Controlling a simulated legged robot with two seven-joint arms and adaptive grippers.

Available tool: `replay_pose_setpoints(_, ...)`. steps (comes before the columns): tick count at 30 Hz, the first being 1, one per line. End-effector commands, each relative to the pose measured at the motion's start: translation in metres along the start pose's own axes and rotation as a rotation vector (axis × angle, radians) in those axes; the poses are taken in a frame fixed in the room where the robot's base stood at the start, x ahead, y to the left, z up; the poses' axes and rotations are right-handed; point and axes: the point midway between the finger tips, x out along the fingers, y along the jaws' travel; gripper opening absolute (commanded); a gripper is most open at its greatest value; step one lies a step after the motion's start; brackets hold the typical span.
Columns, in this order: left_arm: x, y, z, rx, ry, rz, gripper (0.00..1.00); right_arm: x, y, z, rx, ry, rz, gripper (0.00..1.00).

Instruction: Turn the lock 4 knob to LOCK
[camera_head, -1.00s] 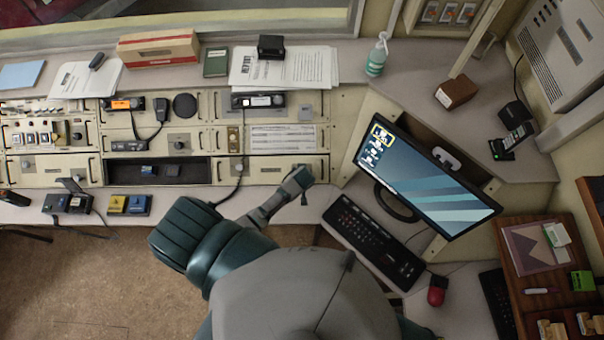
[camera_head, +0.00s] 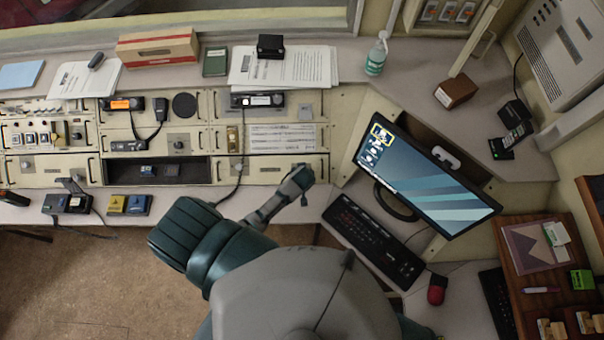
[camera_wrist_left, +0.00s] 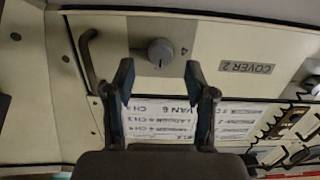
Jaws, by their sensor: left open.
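The lock 4 knob (camera_wrist_left: 160,52) is a round grey knob with a "4" beside it, on a cream panel in the left wrist view. My left gripper (camera_wrist_left: 159,76) is open. Its two dark fingertips lie on either side of the knob's column in the picture, just below the knob, with nothing between them. I cannot tell how far they are from the panel. In the head view my left gripper (camera_head: 304,178) is at the right end of the lower console row and hides the knob. No LOCK marking is legible. My right gripper is not in view.
A "COVER 2" label (camera_wrist_left: 247,68) and a handle (camera_wrist_left: 87,58) flank the knob. Printed label strips (camera_wrist_left: 165,121) lie below it. In the head view a monitor (camera_head: 425,180) and keyboard (camera_head: 372,240) stand right of my left arm. A cable (camera_head: 239,180) hangs to its left.

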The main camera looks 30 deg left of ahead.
Motion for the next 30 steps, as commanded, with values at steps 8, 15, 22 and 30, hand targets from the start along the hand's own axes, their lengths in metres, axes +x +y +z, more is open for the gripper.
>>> replay_pose_setpoints(8,-0.061,0.001,-0.001,-0.003,0.002,0.002,0.55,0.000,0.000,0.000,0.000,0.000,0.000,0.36)
replay_pose_setpoints(15,-0.084,0.000,-0.001,-0.001,0.001,0.000,0.55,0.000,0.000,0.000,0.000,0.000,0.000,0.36)
replay_pose_setpoints(22,-0.085,0.000,-0.001,0.000,0.001,-0.001,0.55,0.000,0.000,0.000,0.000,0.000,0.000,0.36)
replay_pose_setpoints(30,-0.085,0.000,-0.001,0.000,0.001,0.000,0.55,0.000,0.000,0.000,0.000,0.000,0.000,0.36)
